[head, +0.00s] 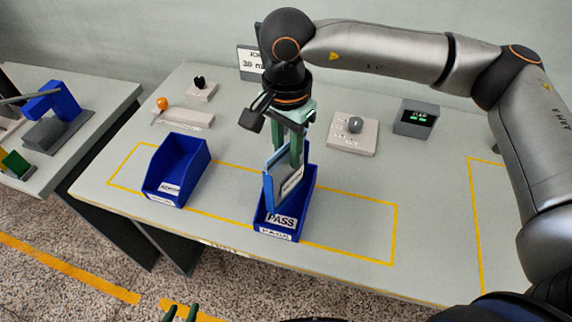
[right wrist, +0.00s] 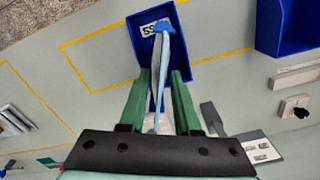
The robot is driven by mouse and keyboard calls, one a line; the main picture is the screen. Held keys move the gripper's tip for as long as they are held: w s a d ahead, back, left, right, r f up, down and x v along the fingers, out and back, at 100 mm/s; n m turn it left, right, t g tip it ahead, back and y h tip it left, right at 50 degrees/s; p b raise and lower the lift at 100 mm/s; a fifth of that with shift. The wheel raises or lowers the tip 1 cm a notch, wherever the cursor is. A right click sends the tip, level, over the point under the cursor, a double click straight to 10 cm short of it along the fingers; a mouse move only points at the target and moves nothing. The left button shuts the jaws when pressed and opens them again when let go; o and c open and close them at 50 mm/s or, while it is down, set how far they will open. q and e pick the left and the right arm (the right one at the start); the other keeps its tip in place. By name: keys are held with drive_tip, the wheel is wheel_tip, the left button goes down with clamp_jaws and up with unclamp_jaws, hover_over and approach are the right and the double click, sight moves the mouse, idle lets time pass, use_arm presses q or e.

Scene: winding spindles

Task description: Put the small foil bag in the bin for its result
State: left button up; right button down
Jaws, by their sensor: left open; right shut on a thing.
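My right gripper (head: 294,145) is shut on the small foil bag (head: 291,182), which is blue-edged with a pale printed label. It holds the bag upright by its upper part over the blue bin marked PASS (head: 284,235). The bag's lower end overlaps the bin's opening; I cannot tell whether it touches the floor of the bin. In the right wrist view the bag (right wrist: 157,75) hangs edge-on between the green fingers (right wrist: 159,88), with the PASS bin (right wrist: 198,73) beyond. A second blue bin (head: 174,160) stands to the left, its label too small to read surely. My left gripper (head: 181,313) is open and empty at the bottom edge.
A dial box (head: 353,135) and a display box with green characters (head: 415,118) stand behind on the right. A job sign (head: 250,62) is partly hidden by my right arm. Yellow lines mark the table (head: 350,215). A side table with a blue device (head: 50,108) is at left.

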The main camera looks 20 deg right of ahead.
wheel_tip(320, 180, down, 4)
drive_tip(key=shift+r, duration=0.1)
drive_tip(key=shift+f, duration=0.3)
drive_tip(key=c, duration=1.1)
unclamp_jaws()
drive_tip(key=o, duration=0.5)
wheel_tip(320, 180, up, 12)
drive_tip(key=shift+r+b, duration=0.15)
drive_tip(key=shift+b, duration=0.3)
